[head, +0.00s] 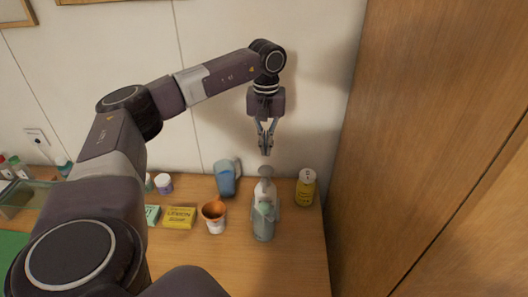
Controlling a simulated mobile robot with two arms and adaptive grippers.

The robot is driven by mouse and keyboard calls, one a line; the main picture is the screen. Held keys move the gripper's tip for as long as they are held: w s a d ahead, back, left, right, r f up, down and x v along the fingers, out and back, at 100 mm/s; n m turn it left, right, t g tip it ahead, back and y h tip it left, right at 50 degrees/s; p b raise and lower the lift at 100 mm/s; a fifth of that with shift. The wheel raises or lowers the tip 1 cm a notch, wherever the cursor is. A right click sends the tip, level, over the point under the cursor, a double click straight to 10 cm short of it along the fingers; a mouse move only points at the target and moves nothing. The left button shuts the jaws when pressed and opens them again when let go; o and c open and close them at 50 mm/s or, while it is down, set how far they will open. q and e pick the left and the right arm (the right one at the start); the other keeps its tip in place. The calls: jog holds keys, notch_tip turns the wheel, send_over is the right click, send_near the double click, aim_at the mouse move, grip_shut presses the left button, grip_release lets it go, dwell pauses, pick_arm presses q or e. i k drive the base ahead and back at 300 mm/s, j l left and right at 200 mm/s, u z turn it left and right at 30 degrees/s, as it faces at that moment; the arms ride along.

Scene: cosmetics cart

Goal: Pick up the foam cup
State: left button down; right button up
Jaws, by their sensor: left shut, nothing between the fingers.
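My left gripper (266,153) points down with its fingers closed and nothing between them. It appears just above the top of a grey-green pump bottle (264,226) on the wooden counter; I cannot tell the exact gap. A small white cup with an orange rim and inside (214,216) stands left of the bottle, apart from the gripper, and may be the foam cup. A blue cup with a handle (226,180) stands behind it near the wall. No label marks either as foam. My right gripper is not in view.
A yellow bottle (305,187) stands right of the pump bottle. A yellow soap box (180,217) and a small jar (163,183) lie to the left. A tall wooden panel (430,150) bounds the right side. The front right of the counter (290,270) is clear.

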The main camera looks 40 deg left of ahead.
aim_at(262, 232)
jog(key=k+l, duration=0.55)
jog(key=l, duration=0.15)
jog(key=k+l, duration=0.6)
jog(key=l, duration=0.15)
